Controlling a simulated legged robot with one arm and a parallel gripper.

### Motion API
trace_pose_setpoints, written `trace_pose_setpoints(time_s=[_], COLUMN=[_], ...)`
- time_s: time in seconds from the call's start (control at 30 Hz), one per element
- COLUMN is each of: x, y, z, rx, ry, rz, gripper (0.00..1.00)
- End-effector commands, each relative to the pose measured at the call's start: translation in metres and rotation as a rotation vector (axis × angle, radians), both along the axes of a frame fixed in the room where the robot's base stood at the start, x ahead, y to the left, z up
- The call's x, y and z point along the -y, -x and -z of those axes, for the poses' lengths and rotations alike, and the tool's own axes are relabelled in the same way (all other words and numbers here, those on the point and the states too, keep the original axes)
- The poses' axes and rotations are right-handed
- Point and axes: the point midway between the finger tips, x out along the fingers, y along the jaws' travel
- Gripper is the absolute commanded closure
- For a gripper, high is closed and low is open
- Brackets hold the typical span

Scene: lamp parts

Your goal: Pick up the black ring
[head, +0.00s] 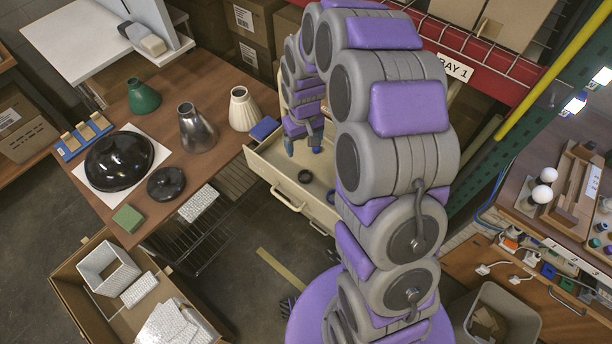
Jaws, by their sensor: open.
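A small black ring (305,176) lies on the floor of the open cream drawer (262,165), near its front. My gripper (302,149) reaches down over the drawer from behind, with its blue-tipped fingers apart and nothing visible between them. The ring shows a little in front of and below the fingertips, apart from them in the picture. How high the fingertips are above the drawer floor is hard to tell. My arm hides the right part of the drawer.
The brown table (215,160) at left bears a black dome (118,160), a black disc (166,184), and green (143,97), silver (197,130) and cream (243,110) shades. A blue item (331,197) lies at the drawer's right. A cardboard box (75,285) stands lower left.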

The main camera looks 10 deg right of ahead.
Motion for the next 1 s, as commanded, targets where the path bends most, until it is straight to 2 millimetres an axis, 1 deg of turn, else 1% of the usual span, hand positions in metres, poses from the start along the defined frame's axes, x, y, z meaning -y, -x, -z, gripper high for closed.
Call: trace_pose_setpoints(time_s=[0.17, 0.4, 0.6, 0.87, 1.0], x=[0.000, 0.002, 0.001, 0.003, 0.007], y=[0.001, 0.002, 0.001, 0.000, -0.003], z=[0.027, 0.075, 0.109, 0.125, 0.145], rx=[-0.003, -0.006, -0.002, -0.002, -0.002], ry=[0.000, -0.002, -0.001, -0.001, -0.001], rz=[-0.001, -0.001, 0.000, 0.000, 0.001], gripper=[0.20, 0.20, 0.20, 0.20, 0.20])
